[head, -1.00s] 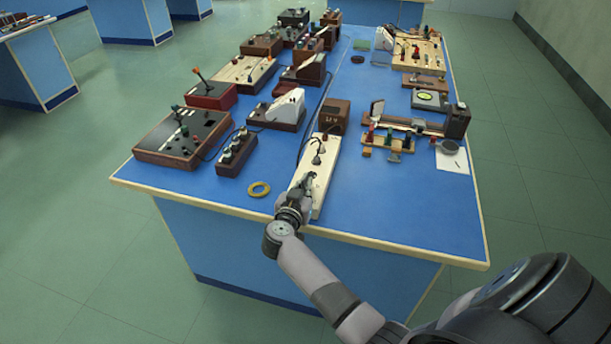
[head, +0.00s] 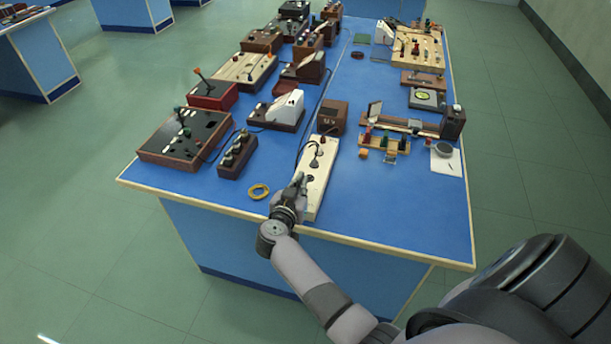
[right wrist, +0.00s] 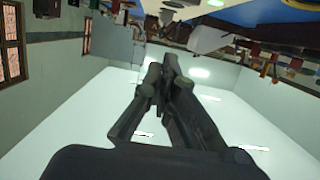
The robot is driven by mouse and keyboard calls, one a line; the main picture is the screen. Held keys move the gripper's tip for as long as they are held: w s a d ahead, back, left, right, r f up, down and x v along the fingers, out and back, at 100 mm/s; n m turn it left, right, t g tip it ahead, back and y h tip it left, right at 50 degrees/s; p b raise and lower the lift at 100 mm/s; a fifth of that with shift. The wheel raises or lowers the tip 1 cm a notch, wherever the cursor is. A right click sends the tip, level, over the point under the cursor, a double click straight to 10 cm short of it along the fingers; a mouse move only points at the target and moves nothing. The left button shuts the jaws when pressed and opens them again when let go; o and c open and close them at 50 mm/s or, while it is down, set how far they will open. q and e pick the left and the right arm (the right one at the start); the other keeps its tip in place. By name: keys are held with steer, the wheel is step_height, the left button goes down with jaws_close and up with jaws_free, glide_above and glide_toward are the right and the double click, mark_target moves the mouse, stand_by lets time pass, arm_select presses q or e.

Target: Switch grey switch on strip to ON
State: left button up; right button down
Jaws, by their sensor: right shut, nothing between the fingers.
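The white power strip (head: 322,172) lies near the front edge of the blue bench, with plugs and cords toward its far end. My right gripper (head: 299,178) is shut and empty at the strip's near left side; whether it touches the strip I cannot tell. The grey switch cannot be made out; the gripper may cover it. In the right wrist view the closed fingers (right wrist: 166,75) point toward the bench, which appears upside down along the top. My left gripper is not in view.
A dark three-knob block (head: 237,154) and a wooden control box (head: 184,138) stand farther left. A brown box (head: 333,117) stands behind the strip. The bench's front right (head: 410,215) is clear.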

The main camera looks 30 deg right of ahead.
steer(key=r+v, duration=0.1)
steer(key=v, duration=0.6)
steer(key=shift+w, duration=0.2)
steer(key=s+a+f+n+t+y+b, duration=0.1)
steer(key=s+a+f+n+y, duration=0.25)
steer(key=f, duration=0.65)
steer(key=s+a+f+n+t+y, duration=0.1)
steer(key=s+a+f+n+y, duration=0.25)
steer(key=f, duration=0.65)
steer(key=s+a+f+n+t+y+b, duration=0.1)
steer(key=s+a+f+n+y, duration=0.25)
steer(key=f, duration=0.65)
steer(key=s+f+n+g+y, duration=0.2)
steer(key=s+f+g, duration=0.4)
steer(key=s+f, duration=0.7)
steer(key=s+d+f+g, duration=0.2)
steer(key=s+f+g, duration=0.1)
steer(key=s, duration=0.8)
steer(key=s+d+f+g+h, duration=0.1)
steer(key=s+d+f+g, duration=0.2)
steer(key=s, duration=0.8)
steer(key=shift+f, duration=0.45)
